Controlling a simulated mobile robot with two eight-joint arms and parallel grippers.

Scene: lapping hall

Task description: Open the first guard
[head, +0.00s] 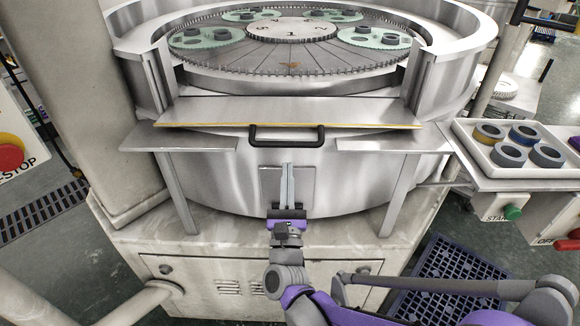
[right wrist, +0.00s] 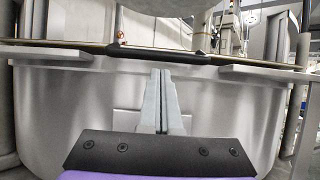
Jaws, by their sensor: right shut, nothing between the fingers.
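The guard (head: 215,109) is a flat grey metal panel with a yellow lower edge, across the front of the round lapping machine. Its black bar handle (head: 286,142) sticks out at the middle of that edge. In the right wrist view the handle (right wrist: 155,52) runs across just above the fingertips. My right gripper (head: 287,166) is shut and empty, its fingers pointing up just below the handle; I see no grip on it. The fingers also show in the right wrist view (right wrist: 161,73). My left gripper is not in view.
Flat metal ledges (head: 195,137) flank the handle on both sides. The toothed lapping plate (head: 290,58) with green carriers lies behind the guard. A white tray (head: 470,142) with several rings stands at right, above button boxes. A thick column (head: 75,90) stands at left.

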